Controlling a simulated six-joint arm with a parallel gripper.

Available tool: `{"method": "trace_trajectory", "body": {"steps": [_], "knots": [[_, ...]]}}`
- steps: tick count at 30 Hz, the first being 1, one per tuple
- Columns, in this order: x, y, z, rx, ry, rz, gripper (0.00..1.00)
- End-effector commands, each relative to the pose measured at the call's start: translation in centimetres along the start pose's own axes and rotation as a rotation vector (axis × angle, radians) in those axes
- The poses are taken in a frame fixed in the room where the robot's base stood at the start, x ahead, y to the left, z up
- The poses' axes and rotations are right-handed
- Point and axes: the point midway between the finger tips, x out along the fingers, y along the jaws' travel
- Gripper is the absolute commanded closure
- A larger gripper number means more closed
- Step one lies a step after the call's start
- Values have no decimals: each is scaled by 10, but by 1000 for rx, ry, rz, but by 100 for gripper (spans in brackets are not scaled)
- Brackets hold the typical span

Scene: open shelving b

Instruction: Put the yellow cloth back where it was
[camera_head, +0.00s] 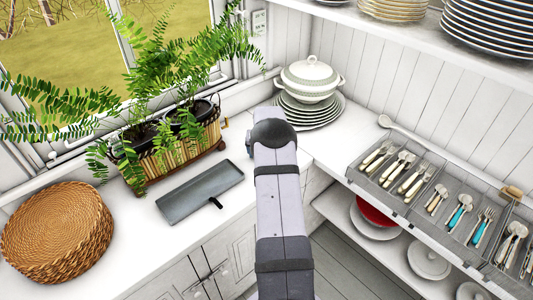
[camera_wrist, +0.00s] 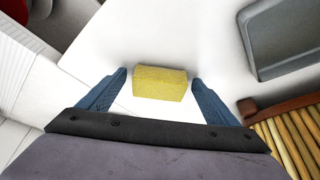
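The yellow cloth (camera_wrist: 160,84) looks like a small block with a rough surface. In the wrist view it appears against the white countertop (camera_wrist: 165,35), between the two blue fingers of my gripper (camera_wrist: 159,76). The fingers are spread, with a gap on each side of the cloth, so they do not grip it. I cannot tell its exact height relative to the fingertips. In the head view my arm hides both the gripper and the cloth.
A grey tray (camera_head: 200,193) lies on the counter beside a planter (camera_head: 175,158) of ferns. Stacked plates with a white tureen (camera_head: 310,78) stand in the corner. A woven basket (camera_head: 58,232) is at left, a cutlery tray (camera_head: 400,208) at right.

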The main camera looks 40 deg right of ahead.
Motion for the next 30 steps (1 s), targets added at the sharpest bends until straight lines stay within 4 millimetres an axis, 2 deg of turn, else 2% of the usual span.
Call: {"method": "trace_trajectory", "body": {"steps": [9,13,30], "knots": [[-6,0,-2,0,1,0,16],[-16,0,-2,0,1,0,16],[-102,0,-2,0,2,-1,16]]}}
